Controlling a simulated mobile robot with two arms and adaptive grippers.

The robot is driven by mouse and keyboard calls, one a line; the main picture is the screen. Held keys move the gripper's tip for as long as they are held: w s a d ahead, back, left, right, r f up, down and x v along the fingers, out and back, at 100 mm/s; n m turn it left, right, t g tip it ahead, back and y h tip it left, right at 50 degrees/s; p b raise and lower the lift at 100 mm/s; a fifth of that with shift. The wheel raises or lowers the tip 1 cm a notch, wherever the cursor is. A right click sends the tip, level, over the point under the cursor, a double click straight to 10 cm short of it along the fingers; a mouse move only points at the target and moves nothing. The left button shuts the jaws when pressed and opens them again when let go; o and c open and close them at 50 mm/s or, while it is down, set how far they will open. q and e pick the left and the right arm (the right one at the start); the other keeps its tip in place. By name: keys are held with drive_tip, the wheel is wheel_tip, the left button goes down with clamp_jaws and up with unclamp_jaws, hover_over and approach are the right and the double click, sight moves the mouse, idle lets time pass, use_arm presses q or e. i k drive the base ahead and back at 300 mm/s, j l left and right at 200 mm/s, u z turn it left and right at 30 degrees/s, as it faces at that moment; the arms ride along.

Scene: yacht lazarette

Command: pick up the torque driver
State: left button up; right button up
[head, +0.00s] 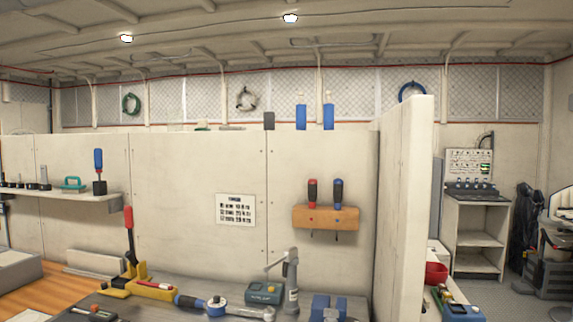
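Several tools could be the torque driver; I cannot tell which one it is. A red-handled driver (312,192) and a blue-handled driver (338,192) stand upright in a wooden holder (300,216) on the partition wall. A tall red-handled tool (129,218) stands at a yellow stand (117,289) on the grey bench. A small tool with a dark and red handle (95,313) lies at the bench's front left. A blue-handled tool (98,160) stands on the left wall shelf. Neither of my grippers is in view.
A blue object (327,308) is to the right. A side panel (404,200) bounds the bench area at right.

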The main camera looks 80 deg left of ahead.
sight(98, 159)
drive_tip(key=u, duration=3.9)
drive_tip(key=i+j+z, duration=0.1)
drive_tip(key=z, duration=0.4)
drive_tip(key=j+z, duration=0.2)
drive_tip(key=z, duration=0.25)
drive_tip(key=i+j+z, duration=0.1)
drive_tip(key=z, duration=0.4)
drive_tip(key=j, duration=0.1)
